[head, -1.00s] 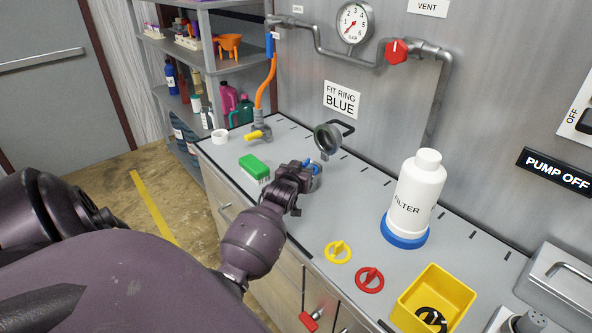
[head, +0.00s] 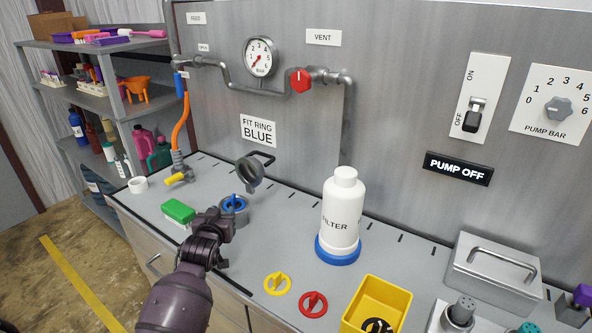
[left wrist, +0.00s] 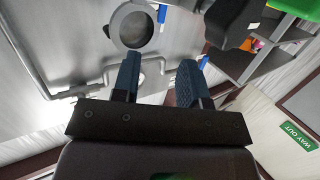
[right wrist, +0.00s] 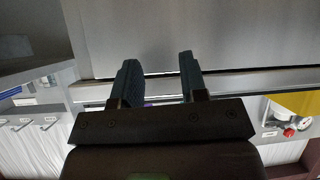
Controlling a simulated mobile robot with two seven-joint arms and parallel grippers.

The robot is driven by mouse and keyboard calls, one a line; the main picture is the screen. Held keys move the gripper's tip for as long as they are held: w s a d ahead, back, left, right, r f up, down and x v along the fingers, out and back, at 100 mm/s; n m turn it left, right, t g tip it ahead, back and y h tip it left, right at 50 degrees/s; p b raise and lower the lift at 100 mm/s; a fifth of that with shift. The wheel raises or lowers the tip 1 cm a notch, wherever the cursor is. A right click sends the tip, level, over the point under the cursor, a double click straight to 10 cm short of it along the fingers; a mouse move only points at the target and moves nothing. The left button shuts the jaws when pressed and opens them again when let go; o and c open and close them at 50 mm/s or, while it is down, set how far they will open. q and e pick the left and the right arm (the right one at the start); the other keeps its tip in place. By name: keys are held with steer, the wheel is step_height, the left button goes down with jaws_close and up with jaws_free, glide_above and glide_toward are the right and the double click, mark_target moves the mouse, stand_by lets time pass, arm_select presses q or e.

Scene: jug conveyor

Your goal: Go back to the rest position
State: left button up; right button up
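My left gripper (head: 222,224) is at the front of the grey counter, just in front of a round grey housing with a blue ring (head: 235,203). In the left wrist view its fingers (left wrist: 160,72) are apart with nothing held between them. The housing's lid (head: 250,174) stands open behind it. My right gripper shows only in the right wrist view, its fingers (right wrist: 157,72) apart and empty, away from the counter items.
A white filter bottle (head: 341,215) stands on a blue base. Yellow (head: 278,284) and red (head: 313,304) rings and a yellow bin (head: 352,316) lie nearer the front. A green sponge (head: 178,211) is left of the housing. A shelf (head: 62,88) stands at left.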

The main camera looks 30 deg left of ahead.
arm_select(q)
steer(key=shift+d, duration=0.1)
steer(key=s+d+f+m+g+h, duration=0.3)
steer(key=s+d+g, duration=0.2)
steer(key=s+d, duration=0.75)
steer(key=s+d+f+m+g+h, duration=0.3)
steer(key=s+d+g, duration=0.45)
steer(key=s, duration=0.85)
steer(key=w+d+f+t, duration=0.1)
steer(key=w+f+t, duration=0.2)
steer(key=f, duration=0.3)
steer(key=w+f+t+b, duration=0.1)
steer(key=w+f+t, duration=0.2)
steer(key=f+t, duration=0.3)
steer(key=shift+w+d+f+h, duration=0.15)
steer(key=shift+w+d+h, duration=0.05)
steer(key=shift+d+h, duration=0.2)
steer(key=shift+a, duration=0.1)
